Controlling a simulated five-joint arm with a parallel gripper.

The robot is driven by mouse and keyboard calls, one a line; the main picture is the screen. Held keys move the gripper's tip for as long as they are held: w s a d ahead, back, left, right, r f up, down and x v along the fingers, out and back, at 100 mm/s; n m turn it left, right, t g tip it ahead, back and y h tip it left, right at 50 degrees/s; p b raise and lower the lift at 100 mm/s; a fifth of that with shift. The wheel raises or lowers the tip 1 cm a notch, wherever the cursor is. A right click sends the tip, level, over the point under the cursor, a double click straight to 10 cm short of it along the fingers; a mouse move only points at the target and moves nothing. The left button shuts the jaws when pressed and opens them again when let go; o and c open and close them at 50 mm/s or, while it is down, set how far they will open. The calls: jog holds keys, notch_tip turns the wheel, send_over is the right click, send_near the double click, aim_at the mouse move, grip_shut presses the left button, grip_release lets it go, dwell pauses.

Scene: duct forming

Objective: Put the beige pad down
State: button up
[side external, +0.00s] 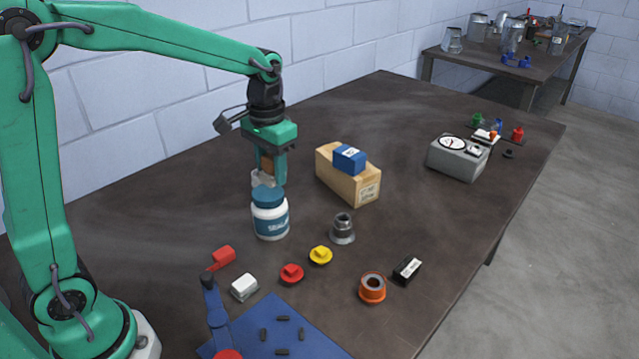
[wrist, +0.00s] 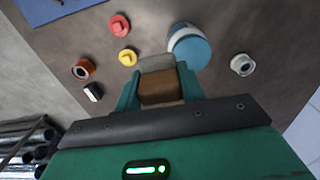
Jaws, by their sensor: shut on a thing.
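My gripper (wrist: 158,85) points down and is shut on the beige pad (wrist: 155,62), a pale grey-beige block with a brown part between the jaws. In the side view, the pad (side external: 262,181) shows below my gripper (side external: 268,172), behind the white jar (side external: 271,218) with a blue lid. The jar hides part of the pad's lower edge, so I cannot tell whether it touches the table. In the wrist view, the jar's lid (wrist: 190,47) is just beyond and right of the pad.
A wooden box (side external: 340,183) carrying a blue block (side external: 349,158) stands right of my gripper. A grey fitting (side external: 342,229), yellow piece (side external: 320,256), red piece (side external: 291,273) and orange ring (side external: 372,288) stand nearer the front. The table behind and left of the gripper is clear.

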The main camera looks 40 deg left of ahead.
dwell(0.4)
jog(key=s+d+f, duration=0.5)
jog(key=s+f, duration=0.3)
jog(key=s, duration=0.3)
send_over(240, 247)
notch_tip(240, 247, down, 7)
jog(key=shift+r, duration=0.2)
jog(key=shift+f, duration=2)
jog(key=shift+f, duration=0.1)
jog(key=o, duration=1)
jog(key=shift+c, duration=0.2)
